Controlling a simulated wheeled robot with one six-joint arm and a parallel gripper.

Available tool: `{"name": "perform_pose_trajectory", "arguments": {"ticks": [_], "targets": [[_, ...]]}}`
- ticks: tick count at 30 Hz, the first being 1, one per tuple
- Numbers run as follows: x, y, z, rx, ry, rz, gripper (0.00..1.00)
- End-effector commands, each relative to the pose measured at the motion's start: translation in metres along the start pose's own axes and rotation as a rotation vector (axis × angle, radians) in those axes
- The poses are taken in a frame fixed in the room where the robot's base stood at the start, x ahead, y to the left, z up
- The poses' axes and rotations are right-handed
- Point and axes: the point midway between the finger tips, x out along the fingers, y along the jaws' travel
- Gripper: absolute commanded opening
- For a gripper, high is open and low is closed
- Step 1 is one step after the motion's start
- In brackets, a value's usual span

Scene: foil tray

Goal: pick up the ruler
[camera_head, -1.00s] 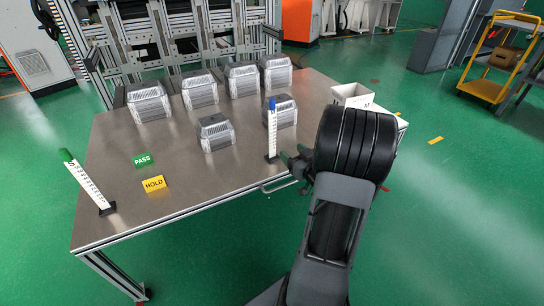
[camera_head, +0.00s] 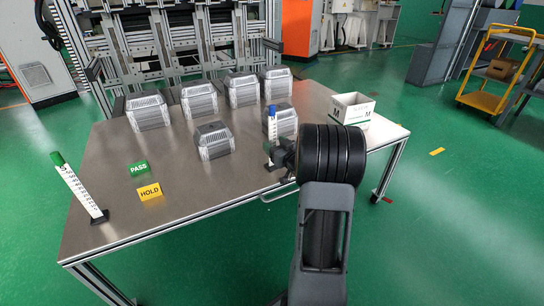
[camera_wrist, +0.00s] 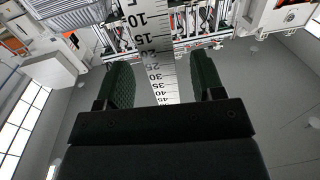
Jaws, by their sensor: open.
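A white ruler with a blue top (camera_head: 272,126) stands upright near the table's front right edge. Its lower part is partly hidden by my gripper (camera_head: 277,155) in the head view. In the wrist view the ruler (camera_wrist: 152,35) shows black numbers and runs down the picture between my two dark green fingers (camera_wrist: 163,78). They are open, with a gap on each side of it. A second ruler with a green top (camera_head: 80,190) leans in a black foot at the table's left end, far from my gripper.
The metal table (camera_head: 105,175) holds several clear-lidded foil trays (camera_head: 213,141), one close behind the blue-topped ruler. A green PASS sign (camera_head: 139,168) and a yellow HOLD sign (camera_head: 150,192) stand left of centre. A white box (camera_head: 352,108) is at right.

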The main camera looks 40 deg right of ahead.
Motion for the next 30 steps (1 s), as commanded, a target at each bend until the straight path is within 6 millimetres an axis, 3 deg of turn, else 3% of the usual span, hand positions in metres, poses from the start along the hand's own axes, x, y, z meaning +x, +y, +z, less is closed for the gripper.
{"name": "perform_pose_trajectory", "arguments": {"ticks": [6, 14, 30], "targets": [[0.019, 0.0, 0.001, 0.001, 0.0, -0.001, 0.62], [0.021, 0.0, 0.0, 0.001, -0.001, 0.0, 0.62], [0.02, 0.0, 0.0, 0.0, 0.0, 0.0, 0.11]]}}
